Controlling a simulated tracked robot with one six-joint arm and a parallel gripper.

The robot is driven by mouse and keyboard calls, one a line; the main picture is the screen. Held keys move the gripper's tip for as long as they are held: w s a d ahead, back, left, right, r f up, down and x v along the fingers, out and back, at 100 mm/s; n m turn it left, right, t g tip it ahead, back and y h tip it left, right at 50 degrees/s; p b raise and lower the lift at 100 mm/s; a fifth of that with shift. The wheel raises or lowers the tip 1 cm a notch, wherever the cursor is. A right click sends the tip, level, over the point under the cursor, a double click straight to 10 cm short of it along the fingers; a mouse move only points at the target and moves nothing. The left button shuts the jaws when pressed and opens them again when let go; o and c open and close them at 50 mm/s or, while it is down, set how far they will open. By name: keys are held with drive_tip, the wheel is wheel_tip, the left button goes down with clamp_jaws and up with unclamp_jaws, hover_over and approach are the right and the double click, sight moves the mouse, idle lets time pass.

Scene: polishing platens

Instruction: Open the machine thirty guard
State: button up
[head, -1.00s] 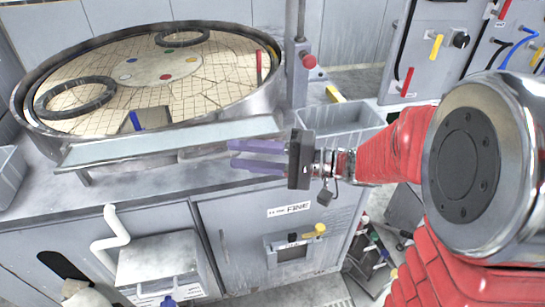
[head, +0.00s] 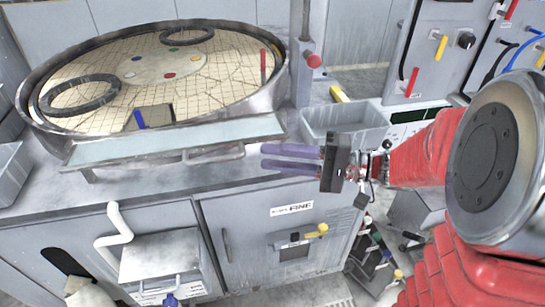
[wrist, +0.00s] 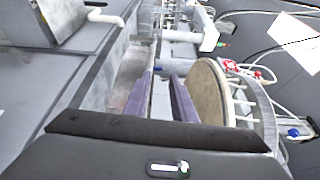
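The guard (head: 160,143) is a long, pale, glassy panel along the front rim of the round platen machine (head: 262,104). A grey bar handle (head: 215,157) runs along its lower right edge. My gripper (head: 263,157) has two purple fingers pointing left, with a gap between them and nothing held. The fingertips are a little right of the handle's right end in the head view, apart from it. In the wrist view, the gap between my gripper's fingers (wrist: 163,76) also shows. The cabinet label (head: 292,209) reads "FINE"; its smaller print is too blurred to read.
A grey bin (head: 345,122) stands just behind my gripper. A post with a red knob (head: 314,60) rises right of the platen. A white bent pipe (head: 118,230) and a cabinet door (head: 262,245) are below. Loose items clutter the floor at lower right.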

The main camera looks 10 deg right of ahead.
drive_tip(key=shift+s+a, duration=0.2)
drive_tip(key=shift+c, duration=0.6)
drive_tip(key=s+a+f+g+h, duration=0.1)
drive_tip(key=s, duration=0.1)
drive_tip(key=s+a+f+n+g+h, duration=0.1)
drive_tip(key=s, duration=0.1)
drive_tip(key=s+a+f+g+h, duration=0.1)
drive_tip(key=s, duration=0.1)
drive_tip(key=shift+a+n, duration=0.15)
drive_tip(key=shift+n, duration=0.15)
clamp_jaws()
drive_tip(key=s+d+f+n+g+h, duration=0.1)
drive_tip(key=s+d+f+g+h, duration=0.1)
drive_tip(key=s+f+h, duration=0.3)
drive_tip(key=s+d+r+n+t+h, duration=0.1)
drive_tip(key=d+r+t+h, duration=0.2)
drive_tip(key=d+h, duration=0.6)
drive_tip(key=shift+s+d+r+t, duration=0.4)
drive_tip(key=shift+d+t, duration=0.3)
drive_tip(key=shift+t, duration=0.5)
